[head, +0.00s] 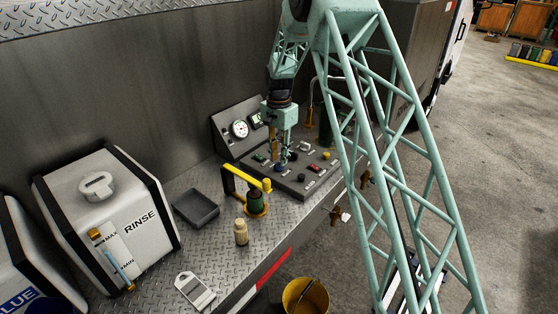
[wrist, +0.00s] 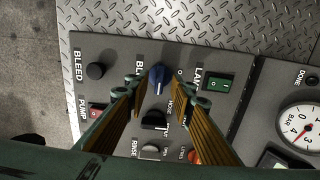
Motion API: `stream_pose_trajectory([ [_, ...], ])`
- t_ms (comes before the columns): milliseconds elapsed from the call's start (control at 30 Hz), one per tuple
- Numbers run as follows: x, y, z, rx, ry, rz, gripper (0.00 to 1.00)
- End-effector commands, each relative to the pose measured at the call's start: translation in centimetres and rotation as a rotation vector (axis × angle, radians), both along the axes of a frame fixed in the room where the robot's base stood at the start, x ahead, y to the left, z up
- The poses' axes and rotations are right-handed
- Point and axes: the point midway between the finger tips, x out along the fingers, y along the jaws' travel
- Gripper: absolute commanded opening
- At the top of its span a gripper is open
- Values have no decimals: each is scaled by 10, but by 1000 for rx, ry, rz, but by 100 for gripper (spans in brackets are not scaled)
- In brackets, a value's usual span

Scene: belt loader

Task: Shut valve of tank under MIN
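My gripper (head: 279,158) points down over the control panel (head: 310,184). In the wrist view its two fingers (wrist: 159,88) are apart, one on each side of a blue knob (wrist: 157,76); I cannot tell whether they touch it. The label by that knob is partly hidden and begins with "B". A black knob (wrist: 153,121) marked HOSE and a grey knob (wrist: 151,152) marked RINSE are lower in that view. The white RINSE tank (head: 140,190) stands at left with a MAX/MIN sight tube (head: 118,259). The tank marked BLUE (head: 12,265) is cut off; its gauge is not visible.
The panel also has a black BLEED knob (wrist: 95,71), a red PUMP switch (wrist: 95,109) and a green LAMP switch (wrist: 221,84). A pressure gauge (head: 239,129) stands behind.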

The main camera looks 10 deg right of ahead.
Motion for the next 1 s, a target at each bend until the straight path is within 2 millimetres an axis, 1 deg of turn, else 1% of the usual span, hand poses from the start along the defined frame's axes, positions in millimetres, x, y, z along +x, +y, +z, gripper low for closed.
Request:
stream_pose_trajectory([
  [600,0,0,84,0,-1,0,22],
  [800,0,0,99,0,1,0,22],
  [1000,0,0,104,0,1,0,22],
])
